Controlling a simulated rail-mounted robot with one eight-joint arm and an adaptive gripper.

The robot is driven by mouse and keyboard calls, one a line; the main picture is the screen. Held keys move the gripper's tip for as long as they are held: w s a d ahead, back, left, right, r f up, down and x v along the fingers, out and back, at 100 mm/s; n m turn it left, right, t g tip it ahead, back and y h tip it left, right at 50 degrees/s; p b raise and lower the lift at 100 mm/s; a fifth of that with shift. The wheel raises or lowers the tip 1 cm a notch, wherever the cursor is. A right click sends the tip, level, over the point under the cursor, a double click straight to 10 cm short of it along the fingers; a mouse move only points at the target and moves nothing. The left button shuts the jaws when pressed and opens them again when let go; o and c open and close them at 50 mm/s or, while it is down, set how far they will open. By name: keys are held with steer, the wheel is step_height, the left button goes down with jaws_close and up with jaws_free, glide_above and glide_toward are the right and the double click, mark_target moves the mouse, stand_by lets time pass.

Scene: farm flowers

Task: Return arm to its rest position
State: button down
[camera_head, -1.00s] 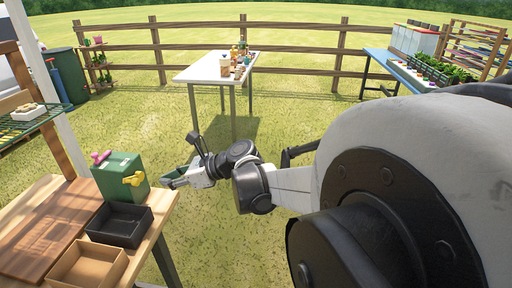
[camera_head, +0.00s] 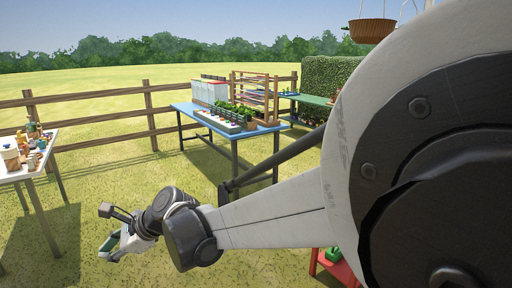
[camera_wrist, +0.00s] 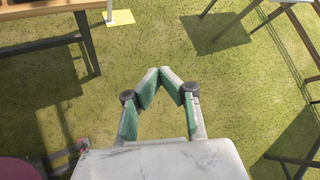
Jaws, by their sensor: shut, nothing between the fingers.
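My gripper (camera_head: 108,248) is in the lower left of the head view, at the end of my arm, over open grass. In the wrist view my gripper (camera_wrist: 165,70) points ahead with its two green-padded fingers meeting at the tips. It is shut, and nothing shows between the fingers. The arm is partly folded, and its large white and black link fills the right of the head view.
A white table (camera_head: 30,160) with pots and small items stands at the left. A blue table (camera_head: 225,125) with a planter tray (camera_head: 228,122) stands ahead by the wooden fence (camera_head: 100,96). A red stand (camera_head: 335,265) is low beside my arm. Grass lies clear below the gripper.

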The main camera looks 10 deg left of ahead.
steer(key=w+d+r+t+h+p, duration=0.1)
steer(key=w+d+r+t, duration=0.1)
steer(key=w+d, duration=0.4)
steer(key=w+d+r+t+p, duration=0.1)
steer(key=w+d+r+t, duration=0.1)
steer(key=w+d, duration=0.45)
steer(key=s+d+r+n+t+h+b, duration=0.1)
steer(key=s+d+n+t+h+b, duration=0.1)
steer(key=d, duration=1.5)
steer(key=s+d+f+n+h+b, duration=0.1)
steer(key=s+d, duration=0.4)
steer(key=d, duration=0.6)
steer(key=s+d+f+n+t+h+b, duration=0.1)
steer(key=s+d+f+n+h, duration=0.2)
steer(key=s+d, duration=0.3)
steer(key=s+d+f+n+t+h+b, duration=0.1)
steer(key=s+d+f+n+h, duration=0.1)
steer(key=d, duration=1.5)
steer(key=s+n+h, duration=0.1)
steer(key=s+n, duration=0.1)
steer(key=s, duration=0.1)
steer(key=shift+s+f+n+h, duration=0.3)
steer(key=shift+h, duration=0.1)
steer(key=shift+a, duration=0.1)
